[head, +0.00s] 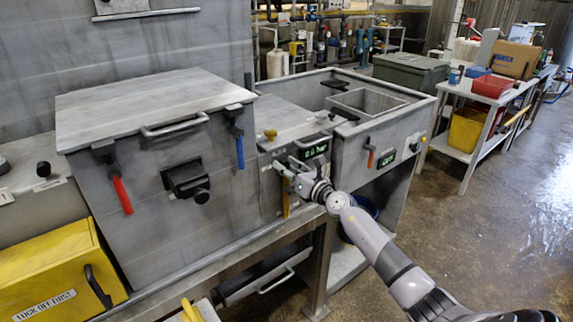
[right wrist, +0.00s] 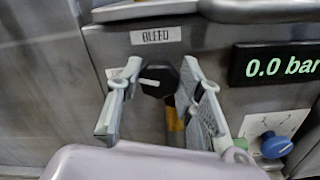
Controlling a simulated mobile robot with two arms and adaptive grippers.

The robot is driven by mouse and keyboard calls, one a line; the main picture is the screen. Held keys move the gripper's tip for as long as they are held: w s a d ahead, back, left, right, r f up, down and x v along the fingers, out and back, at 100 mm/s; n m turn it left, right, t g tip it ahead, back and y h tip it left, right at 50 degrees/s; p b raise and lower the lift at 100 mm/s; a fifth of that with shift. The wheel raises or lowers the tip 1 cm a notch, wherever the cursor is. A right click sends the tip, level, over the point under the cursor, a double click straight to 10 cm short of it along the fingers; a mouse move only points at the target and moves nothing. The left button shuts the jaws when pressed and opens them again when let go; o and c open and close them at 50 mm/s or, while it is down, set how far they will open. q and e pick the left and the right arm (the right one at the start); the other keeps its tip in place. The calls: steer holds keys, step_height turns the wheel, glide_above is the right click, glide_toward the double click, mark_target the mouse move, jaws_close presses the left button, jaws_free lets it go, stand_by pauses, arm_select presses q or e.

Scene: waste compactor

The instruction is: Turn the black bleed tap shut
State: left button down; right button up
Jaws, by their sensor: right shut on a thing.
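The black bleed tap (right wrist: 160,76) is a dark knob under a white BLEED label (right wrist: 163,35) in the right wrist view. A white pointer mark on it lies nearly level and points left. My right gripper (right wrist: 160,72) is shut on the tap, one finger on each side. In the head view my right gripper (head: 284,168) is at the steel panel right of the large lidded box, and it hides the tap there. My left gripper is not in view.
A display (right wrist: 285,62) reading 0.0 bar sits right of the tap, with a blue knob (right wrist: 275,145) below it. A yellow handle (right wrist: 175,128) hangs below the tap. Red (head: 122,194) and blue (head: 239,150) levers are on the box to the left.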

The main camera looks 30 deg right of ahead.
steer(key=m+p, duration=0.2)
steer(key=m, duration=0.1)
steer(key=shift+r+m, duration=0.1)
steer(key=shift+m, duration=0.3)
steer(key=m+p, duration=0.1)
steer(key=m, duration=0.2)
steer(key=shift+d+m, duration=0.1)
steer(key=shift+m, duration=0.2)
steer(key=m+p, duration=0.2)
steer(key=m, duration=0.2)
steer(key=shift+f, duration=0.2)
steer(key=shift+f+m+p, duration=0.1)
steer(key=shift+m+p, duration=0.25)
steer(key=shift+m, duration=1.25)
steer(key=o, duration=1.1)
